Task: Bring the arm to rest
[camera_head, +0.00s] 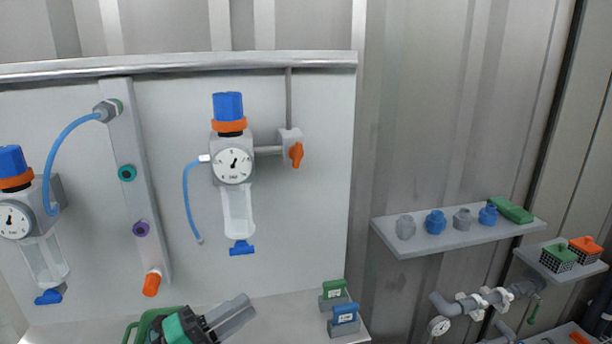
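My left gripper (244,306) is at the bottom of the view, in front of the panel's lower ledge. Its grey fingers point up and right and lie side by side with no clear gap. I see nothing held between them. My arm behind it is mostly out of the picture, and my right gripper does not show.
A panel (300,220) carries two filter units with gauges (234,165) and blue hoses. Green and blue blocks (345,318) stand on the ledge to the right of my gripper. A green handled thing (146,322) is beside it. A shelf (410,246) with several fittings is at right.

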